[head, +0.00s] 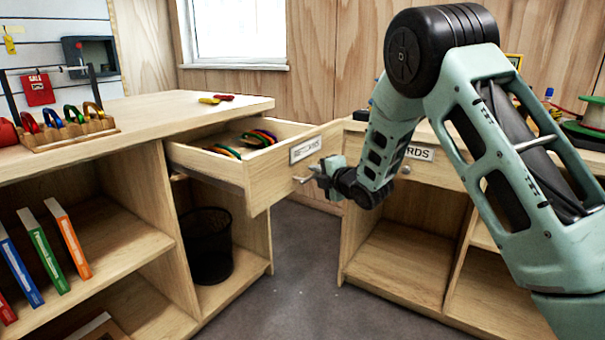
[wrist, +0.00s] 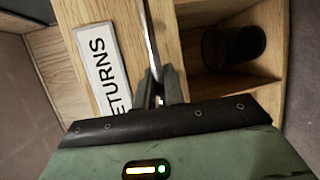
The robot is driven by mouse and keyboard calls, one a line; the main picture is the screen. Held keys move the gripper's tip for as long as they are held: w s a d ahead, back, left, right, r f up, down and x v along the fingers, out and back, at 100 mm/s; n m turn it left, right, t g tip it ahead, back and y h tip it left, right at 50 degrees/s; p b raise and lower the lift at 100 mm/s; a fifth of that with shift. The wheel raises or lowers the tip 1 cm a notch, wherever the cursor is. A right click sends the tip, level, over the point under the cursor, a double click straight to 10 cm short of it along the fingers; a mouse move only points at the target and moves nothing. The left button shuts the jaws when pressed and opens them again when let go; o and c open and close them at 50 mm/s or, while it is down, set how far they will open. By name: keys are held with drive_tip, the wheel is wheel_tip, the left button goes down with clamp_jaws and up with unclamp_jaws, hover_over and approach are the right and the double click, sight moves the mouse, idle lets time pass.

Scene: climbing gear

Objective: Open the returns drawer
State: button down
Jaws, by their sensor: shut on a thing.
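The returns drawer (head: 262,185) is pulled well out of the left counter in the head view. Several coloured carabiners (head: 258,138) lie inside it. Its label (head: 305,149) is on the front, and in the wrist view the label (wrist: 102,68) shows letters ending in "ETURNS". My gripper (head: 308,176) is at the drawer front and shut on the metal handle (head: 300,180). In the wrist view the fingers (wrist: 159,90) close around the handle bar (wrist: 149,35). The grip itself is partly hidden by my wrist.
A second drawer with a label ending in "RDS" (head: 419,152) is in the right counter. A black mesh bin (head: 207,246) stands in the left counter's lower opening. Books (head: 68,238) stand on the shelf at left. Grey floor (head: 290,280) is clear between the counters.

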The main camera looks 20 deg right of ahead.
drive_tip(key=shift+s+d, duration=0.45)
drive_tip(key=shift+s, duration=0.2)
drive_tip(key=shift+s+d, duration=0.45)
drive_tip(key=shift+s, duration=0.2)
drive_tip(key=c, duration=1.8)
unclamp_jaws()
drive_tip(key=v, duration=1.7)
drive_tip(key=shift+s+r+p, duration=0.15)
drive_tip(key=shift+p, duration=0.25)
